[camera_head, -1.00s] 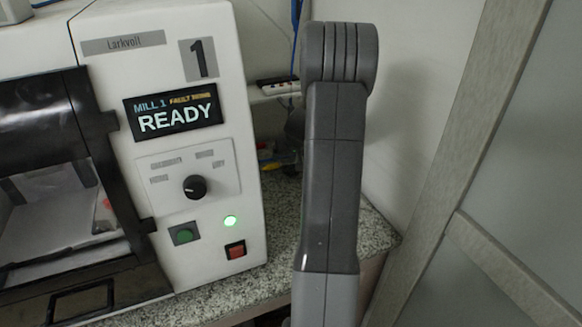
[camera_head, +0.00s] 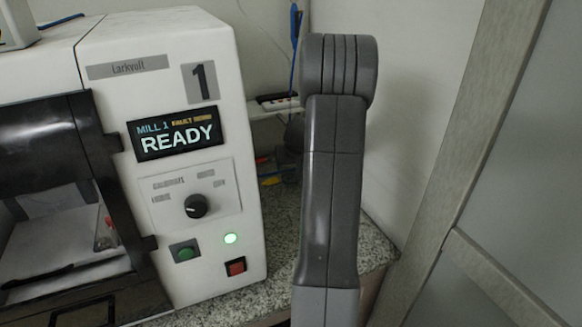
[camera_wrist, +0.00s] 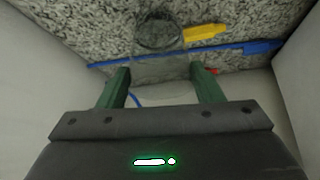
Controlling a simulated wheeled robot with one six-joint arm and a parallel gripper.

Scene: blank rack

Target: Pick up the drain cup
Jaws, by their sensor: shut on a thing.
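In the wrist view, my gripper (camera_wrist: 160,75) has its two green fingers on either side of a clear, see-through drain cup (camera_wrist: 163,64). It is shut on the cup. The cup's round rim shows beyond the fingertips, over the speckled countertop. I cannot tell whether the cup touches the countertop. In the head view my arm stands upright at the middle, and the cup and fingertips are not clearly visible.
A blue rod (camera_wrist: 225,50), a yellow piece (camera_wrist: 204,32) and a small red piece lie near the cup. Pale walls flank the gripper closely on both sides. A white mill (camera_head: 160,60) reading READY stands at left; a framed panel (camera_head: 460,200) stands at right.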

